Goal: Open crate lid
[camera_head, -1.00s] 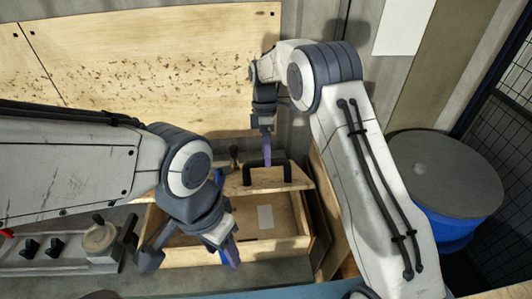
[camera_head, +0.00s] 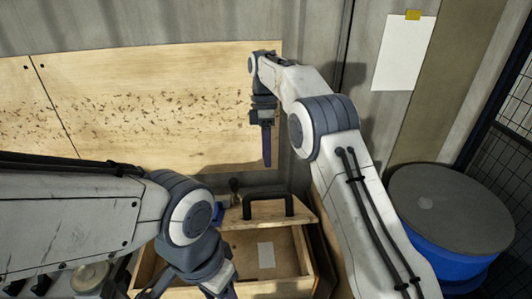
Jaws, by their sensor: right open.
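The wooden crate (camera_head: 302,238) stands low in the middle, with its inside showing and a white label (camera_head: 266,255) within. Its lid (camera_head: 240,220) is at the back of the opening, swung up off the front, with a black handle (camera_head: 268,200) on it. My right gripper (camera_head: 267,160) hangs fingers down above the handle, open and empty, with a gap between them. My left gripper (camera_head: 222,292) is low at the crate's left front. Its fingertips are cut off by the bottom edge, so its opening is unclear.
A wooden board (camera_head: 150,110) stands behind, against a grey wall. A blue drum with a grey top (camera_head: 455,215) stands at the right. A white sheet (camera_head: 403,52) hangs on the wall. Part of a machine (camera_head: 90,278) shows at lower left.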

